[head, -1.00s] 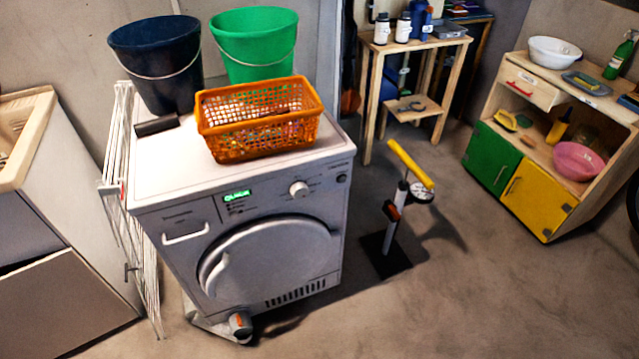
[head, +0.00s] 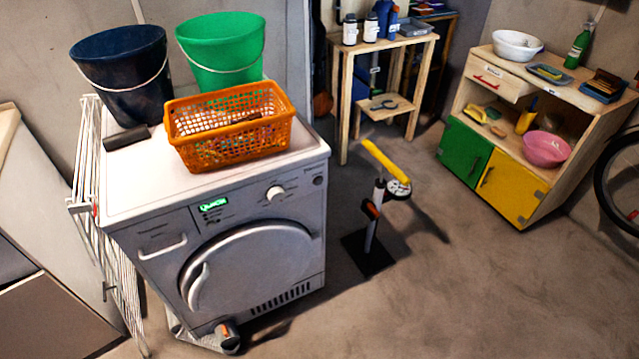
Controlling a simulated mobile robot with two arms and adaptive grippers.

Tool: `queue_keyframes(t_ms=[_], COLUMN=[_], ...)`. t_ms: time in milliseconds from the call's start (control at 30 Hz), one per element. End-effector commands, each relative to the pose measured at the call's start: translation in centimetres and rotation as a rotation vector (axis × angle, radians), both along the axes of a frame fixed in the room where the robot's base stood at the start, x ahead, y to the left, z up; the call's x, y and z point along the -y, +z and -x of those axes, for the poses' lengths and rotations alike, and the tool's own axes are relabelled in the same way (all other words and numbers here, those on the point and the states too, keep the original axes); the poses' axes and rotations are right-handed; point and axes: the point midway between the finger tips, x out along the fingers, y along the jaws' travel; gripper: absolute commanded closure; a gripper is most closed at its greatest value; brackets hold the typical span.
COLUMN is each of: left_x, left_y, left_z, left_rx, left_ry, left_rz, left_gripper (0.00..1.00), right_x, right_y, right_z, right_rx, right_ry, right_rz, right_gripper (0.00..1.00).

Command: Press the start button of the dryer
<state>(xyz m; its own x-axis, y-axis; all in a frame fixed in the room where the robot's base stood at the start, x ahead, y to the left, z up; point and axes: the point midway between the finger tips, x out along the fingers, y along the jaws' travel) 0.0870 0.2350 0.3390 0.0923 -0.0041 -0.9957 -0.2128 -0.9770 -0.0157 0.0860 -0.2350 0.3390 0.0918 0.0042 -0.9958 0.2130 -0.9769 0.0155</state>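The white dryer (head: 225,170) stands left of centre with its front panel facing me and its round door (head: 250,268) shut. A small dark round button (head: 317,180), which looks like the start button, sits at the upper right of the front panel. Left of it are a white knob (head: 275,193) and a lit green display (head: 213,204) whose text is too blurred to read surely. Nothing covers the button. Neither of my grippers is in view.
An orange basket (head: 185,145), a green bucket (head: 220,50) and a dark blue bucket (head: 120,75) stand on the dryer. The right foreground floor is clear.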

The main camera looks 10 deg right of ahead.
Motion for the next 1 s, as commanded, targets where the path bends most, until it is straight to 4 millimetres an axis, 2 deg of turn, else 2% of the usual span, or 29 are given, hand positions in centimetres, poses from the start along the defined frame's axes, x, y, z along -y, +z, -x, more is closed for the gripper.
queue_keyframes(t_ms=[67,633,1000], left_x=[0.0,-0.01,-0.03], left_y=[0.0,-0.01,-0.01], left_z=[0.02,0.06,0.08], left_rx=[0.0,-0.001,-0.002], left_ry=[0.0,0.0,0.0], left_rz=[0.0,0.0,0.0], left_gripper=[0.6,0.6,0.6], right_x=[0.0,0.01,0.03], right_y=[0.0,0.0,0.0], right_z=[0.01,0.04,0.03], right_rx=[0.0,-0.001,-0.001], right_ry=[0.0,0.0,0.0], right_rz=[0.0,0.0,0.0], right_gripper=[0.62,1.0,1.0])
